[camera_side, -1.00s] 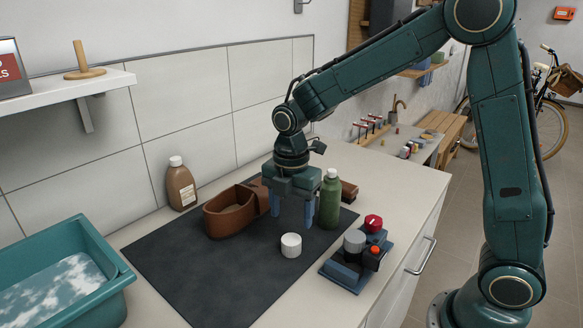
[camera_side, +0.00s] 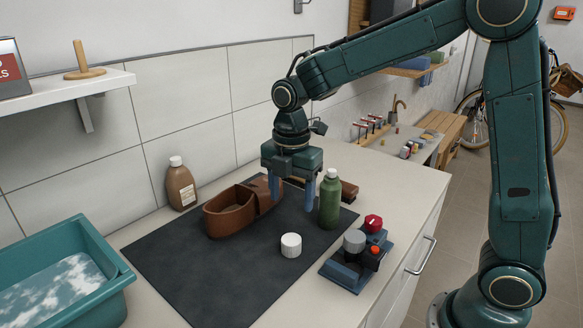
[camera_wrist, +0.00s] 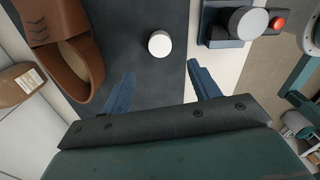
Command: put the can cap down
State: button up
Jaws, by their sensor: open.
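The white can cap (camera_side: 291,245) stands on the dark mat (camera_side: 190,270) near its front right part. The cap also shows in the wrist view (camera_wrist: 160,43), beyond my fingertips and roughly between their lines. My gripper (camera_side: 292,208) is open and empty, pointing down above the mat, behind the cap and apart from it. Its two blue fingers are spread wide in the wrist view (camera_wrist: 160,75). A green bottle (camera_side: 330,203) stands upright just right of the right finger.
A blue device with a grey knob (camera_side: 355,241) and red buttons sits at the right edge. A brown bottle (camera_side: 181,187) stands by the wall, and a teal basin (camera_side: 105,290) at the left. The mat's front left is clear.

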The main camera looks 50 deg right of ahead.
jog(key=shift+r, duration=0.1)
jog(key=s+d+r+m+t, duration=0.2)
jog(key=s+r+m, duration=0.2)
jog(key=s+m, duration=0.6)
jog(key=s+d+r+m+t, duration=0.2)
jog(key=s+r+m+t, duration=0.1)
jog(key=s+m, duration=0.6)
jog(key=shift+s+r+m+t, duration=0.3)
jog(key=shift+s+r+m, duration=0.15)
jog(key=shift+s, duration=0.65)
jog(key=shift+c, duration=0.2)
